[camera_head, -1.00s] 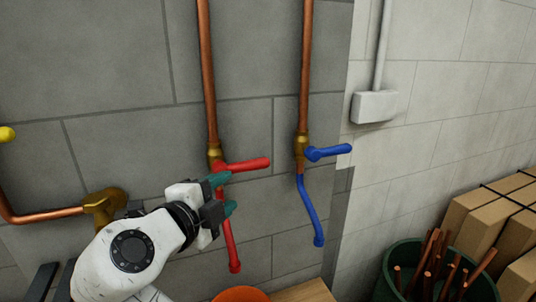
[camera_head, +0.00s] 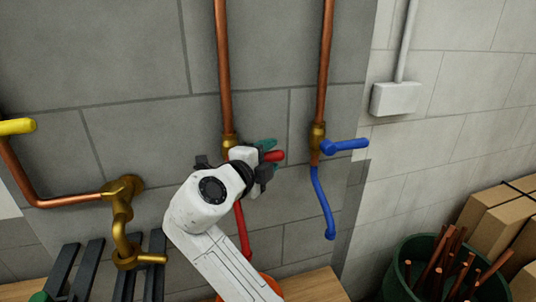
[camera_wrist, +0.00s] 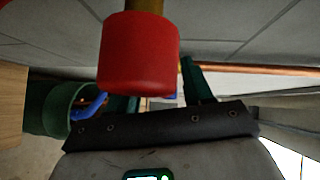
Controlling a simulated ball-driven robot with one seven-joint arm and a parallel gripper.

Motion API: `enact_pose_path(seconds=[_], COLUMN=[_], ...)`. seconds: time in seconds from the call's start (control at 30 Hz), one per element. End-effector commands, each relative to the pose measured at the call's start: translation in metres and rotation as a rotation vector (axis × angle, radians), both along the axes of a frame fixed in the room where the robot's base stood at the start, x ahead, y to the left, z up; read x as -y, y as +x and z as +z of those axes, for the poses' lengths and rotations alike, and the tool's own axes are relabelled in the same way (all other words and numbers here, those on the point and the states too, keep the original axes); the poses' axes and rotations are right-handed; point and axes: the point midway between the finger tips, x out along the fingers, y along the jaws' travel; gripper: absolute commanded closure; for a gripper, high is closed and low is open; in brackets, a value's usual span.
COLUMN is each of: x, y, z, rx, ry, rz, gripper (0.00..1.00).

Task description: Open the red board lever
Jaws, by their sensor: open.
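The red lever (camera_head: 274,156) sits on a brass valve on the left copper pipe, and its tip sticks out to the right past my gripper. The rest of the handle is hidden behind my gripper. My gripper (camera_head: 268,153) is open at the lever, with its teal fingers around the handle's height; whether they touch it I cannot tell. In the wrist view a large red cylinder (camera_wrist: 138,60) fills the upper middle, close to the camera, and partly hides the green fingers (camera_wrist: 195,80). A red hose (camera_head: 243,232) hangs below the valve.
A blue lever (camera_head: 345,145) with a blue hose (camera_head: 323,203) is on the pipe to the right. A yellow lever (camera_head: 18,127) and brass tap (camera_head: 123,215) are at left. A green bin (camera_head: 393,270) of copper pieces and cardboard boxes (camera_head: 490,215) stand at lower right.

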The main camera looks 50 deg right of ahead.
Motion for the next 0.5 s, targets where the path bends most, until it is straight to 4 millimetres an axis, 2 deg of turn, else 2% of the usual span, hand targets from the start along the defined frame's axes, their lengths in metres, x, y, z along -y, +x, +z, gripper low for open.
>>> enact_pose_path(seconds=[0.27, 0.5], x=[0.0013, 0.0010], y=[0.0003, 0.0002], z=[-0.0007, -0.0006], rx=[0.000, 0.000], ry=[0.000, 0.000], rz=[0.000, 0.000], gripper=[0.49, 0.72])
